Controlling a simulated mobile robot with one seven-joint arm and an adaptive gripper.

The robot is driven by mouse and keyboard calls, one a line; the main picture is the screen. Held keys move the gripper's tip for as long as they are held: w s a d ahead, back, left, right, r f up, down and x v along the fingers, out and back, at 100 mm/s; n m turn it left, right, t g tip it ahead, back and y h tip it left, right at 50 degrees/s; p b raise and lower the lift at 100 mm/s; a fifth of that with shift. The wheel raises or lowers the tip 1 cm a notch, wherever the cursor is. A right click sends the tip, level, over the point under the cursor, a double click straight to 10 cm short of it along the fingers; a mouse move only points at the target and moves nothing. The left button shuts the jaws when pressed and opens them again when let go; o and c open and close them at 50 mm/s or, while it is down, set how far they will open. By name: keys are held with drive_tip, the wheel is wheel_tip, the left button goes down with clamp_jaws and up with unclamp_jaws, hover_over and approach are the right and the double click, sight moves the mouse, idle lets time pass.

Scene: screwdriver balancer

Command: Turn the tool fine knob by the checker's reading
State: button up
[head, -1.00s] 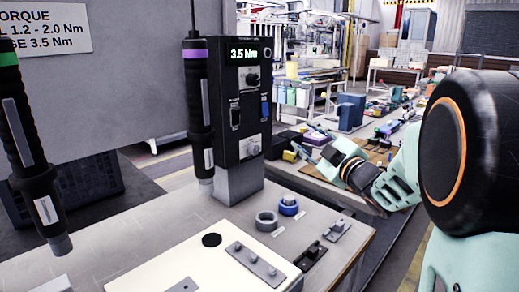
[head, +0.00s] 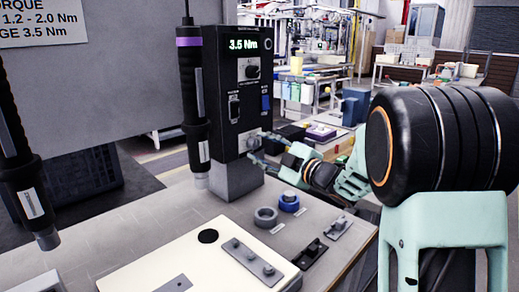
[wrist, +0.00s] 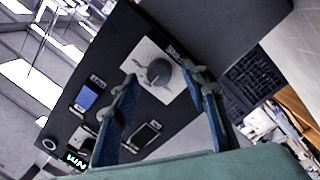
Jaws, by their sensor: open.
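The checker (head: 218,97) is a dark upright box on a grey foot, and its green display (head: 243,45) reads 3.5 Nm. An upper knob (head: 251,70) sits on a light plate below the display. A lower knob (head: 253,140) sits on another light plate near the bottom of the face. My gripper (head: 264,146) is open at the lower knob. In the wrist view, this grey knob (wrist: 159,72) lies between the spread fingertips of my gripper (wrist: 163,76). I cannot tell whether either finger touches it.
A screwdriver with a purple band (head: 191,100) hangs left of the checker, and another black screwdriver (head: 22,185) hangs at the far left. A grey ring (head: 265,217), a blue ring (head: 289,204) and small metal fixtures stand on the bench in front. A black switch (head: 234,108) and a blue switch (head: 265,103) lie between the knobs.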

drive_tip(key=shift+w+a, duration=0.35)
drive_tip(key=shift+w, duration=0.1)
clamp_jaws()
drive_tip(key=shift+r+p, duration=0.1)
drive_tip(key=shift+p, duration=0.2)
drive_tip(key=m+p, duration=0.3)
drive_tip(key=shift+r, duration=0.15)
drive_tip(key=shift+m+g+p, duration=0.3)
drive_tip(key=shift+m+p, duration=0.9)
drive_tip(key=shift+p, duration=0.1)
drive_tip(key=shift+f, duration=0.2)
